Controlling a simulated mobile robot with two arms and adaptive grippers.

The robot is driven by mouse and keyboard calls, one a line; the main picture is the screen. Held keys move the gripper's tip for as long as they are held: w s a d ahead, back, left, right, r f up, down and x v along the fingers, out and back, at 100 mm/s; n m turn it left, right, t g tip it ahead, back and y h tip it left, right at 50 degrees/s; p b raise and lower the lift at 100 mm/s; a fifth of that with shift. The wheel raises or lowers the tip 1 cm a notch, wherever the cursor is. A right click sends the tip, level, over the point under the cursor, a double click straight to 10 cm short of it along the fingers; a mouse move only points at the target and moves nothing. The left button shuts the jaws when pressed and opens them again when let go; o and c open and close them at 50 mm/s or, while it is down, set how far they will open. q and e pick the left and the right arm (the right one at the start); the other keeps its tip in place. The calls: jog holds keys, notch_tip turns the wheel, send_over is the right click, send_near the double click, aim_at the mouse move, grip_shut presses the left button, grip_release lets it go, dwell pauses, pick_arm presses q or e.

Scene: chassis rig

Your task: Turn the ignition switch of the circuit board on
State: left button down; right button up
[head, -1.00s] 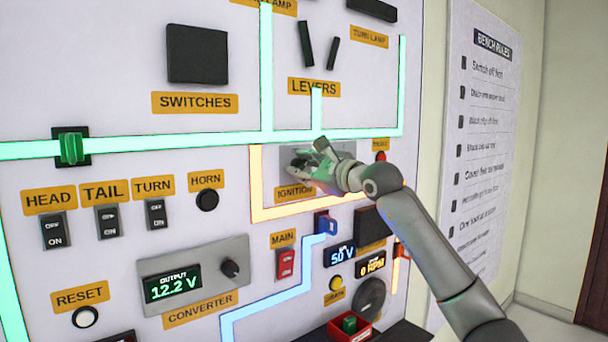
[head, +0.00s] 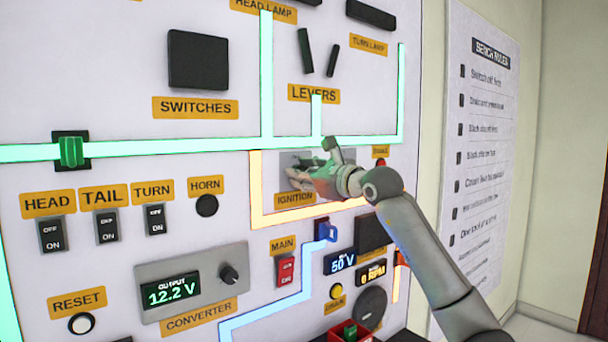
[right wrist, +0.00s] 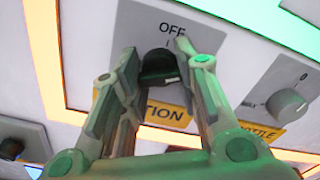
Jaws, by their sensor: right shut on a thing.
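The ignition switch (right wrist: 158,67) is a dark round knob on a grey plate (head: 342,160) above the yellow IGNITION label (head: 295,199). In the right wrist view OFF is printed above the knob. My right gripper (right wrist: 156,62) has one finger on each side of the knob and is shut on it. In the head view the right gripper (head: 305,172) reaches the plate from the right and hides the knob. Which mark the knob points to I cannot tell. My left gripper is not in view.
The throttle knob (right wrist: 286,105) is close on the right of the ignition plate. A red MAIN switch (head: 286,271), a blue plug (head: 326,229) and a red box (head: 349,331) are below. Levers (head: 305,52) stick out above.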

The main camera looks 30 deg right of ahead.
jog(key=shift+f, duration=0.1)
jog(key=o, duration=1)
jog(key=shift+s, duration=0.1)
jog(key=shift+s+d, duration=0.15)
jog(key=shift+s, duration=1.8)
jog(key=shift+s+d, duration=0.2)
jog(key=shift+s, duration=1.75)
jog(key=shift+s+d, duration=0.15)
jog(key=shift+s, duration=1.8)
